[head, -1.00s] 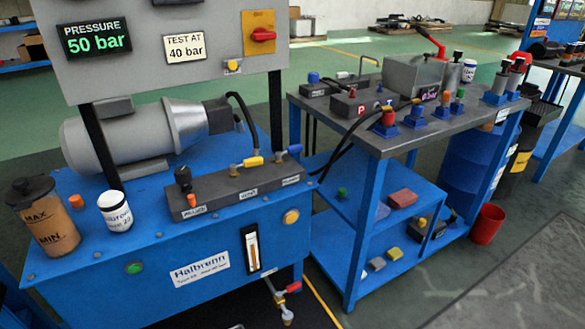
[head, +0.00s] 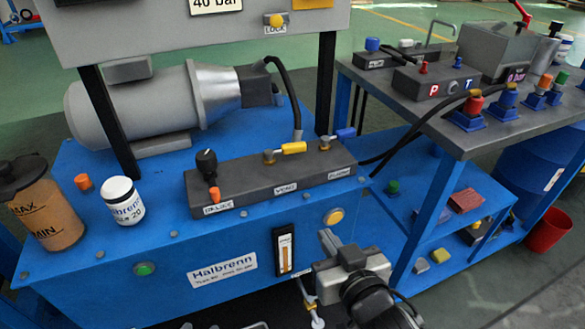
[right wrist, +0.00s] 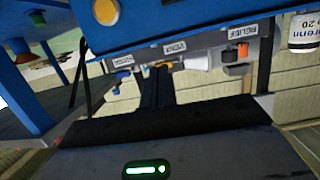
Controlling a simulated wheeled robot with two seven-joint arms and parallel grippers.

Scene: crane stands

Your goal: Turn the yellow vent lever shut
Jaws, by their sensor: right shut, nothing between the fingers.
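The yellow vent lever (head: 293,148) lies sideways on top of the dark valve block (head: 245,190), pointing right from its brass stem, above the middle label. My right gripper (head: 328,242) is in front of the blue power unit, below and to the right of the lever and apart from it. It is shut and empty. In the right wrist view its dark fingers (right wrist: 155,85) point toward the labelled block. My left gripper does not show.
A blue-handled lever (head: 345,133) sits just right of the yellow one. A black knob (head: 206,162) stands at the block's left end. A black hose (head: 290,85) arches behind. A white jar (head: 122,200) and the workbench (head: 440,110) flank the block.

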